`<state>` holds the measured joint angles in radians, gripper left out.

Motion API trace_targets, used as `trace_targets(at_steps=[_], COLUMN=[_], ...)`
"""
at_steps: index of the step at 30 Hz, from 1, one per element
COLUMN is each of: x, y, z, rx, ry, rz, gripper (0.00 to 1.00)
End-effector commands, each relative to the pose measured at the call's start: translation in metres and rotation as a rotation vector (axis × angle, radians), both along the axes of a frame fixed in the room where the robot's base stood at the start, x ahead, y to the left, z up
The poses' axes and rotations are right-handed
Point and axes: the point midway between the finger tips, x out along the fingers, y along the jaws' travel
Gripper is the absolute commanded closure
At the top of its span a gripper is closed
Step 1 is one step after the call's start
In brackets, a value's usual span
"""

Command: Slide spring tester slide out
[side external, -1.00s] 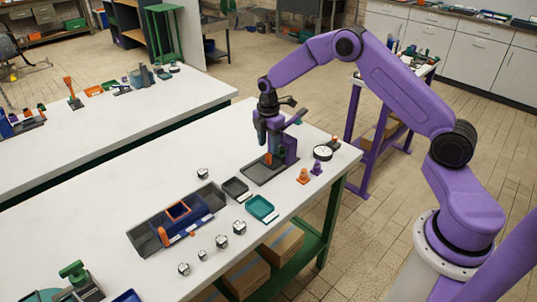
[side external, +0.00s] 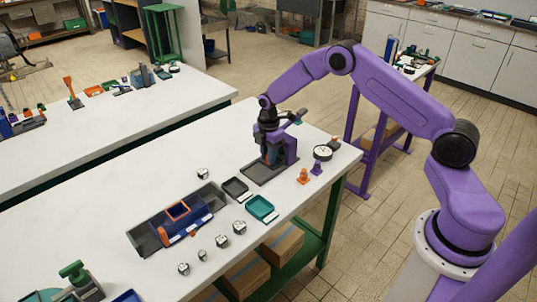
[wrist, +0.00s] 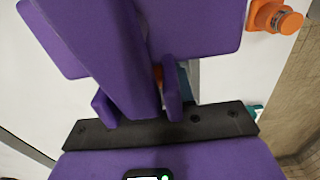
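A purple upright stand (side external: 290,148) on a dark flat base (side external: 258,176) is at the right part of the white bench. It appears to be the tester, but I cannot make out its slide clearly. My gripper (side external: 271,158) points down in front of the stand's upright, close over the base. Its fingers are small and partly covered, so I cannot tell whether they touch anything or are open.
A dark tray (side external: 236,187) and a teal tray (side external: 260,206) lie in front. A blue-and-orange fixture (side external: 186,222) and several metal pieces are farther left.

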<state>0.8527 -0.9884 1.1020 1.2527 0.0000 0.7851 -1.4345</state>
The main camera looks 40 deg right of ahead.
Motion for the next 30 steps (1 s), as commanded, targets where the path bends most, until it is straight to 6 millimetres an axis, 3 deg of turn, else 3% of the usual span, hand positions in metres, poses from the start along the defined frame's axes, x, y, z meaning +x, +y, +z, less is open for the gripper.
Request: trace_targets(at_steps=[5,12,17,29,30], x=[0.001,0.001,0.000,0.000,0.000], y=[0.013,0.066,0.091,0.103,0.103], z=[0.000,0.000,0.000,0.001,0.001], rx=[0.000,0.000,0.000,0.002,0.002], ry=[0.000,0.001,0.001,-0.001,-0.001], rz=[0.004,0.007,0.005,0.003,0.003], gripper=[1.00,1.00,1.00,1.00,0.74])
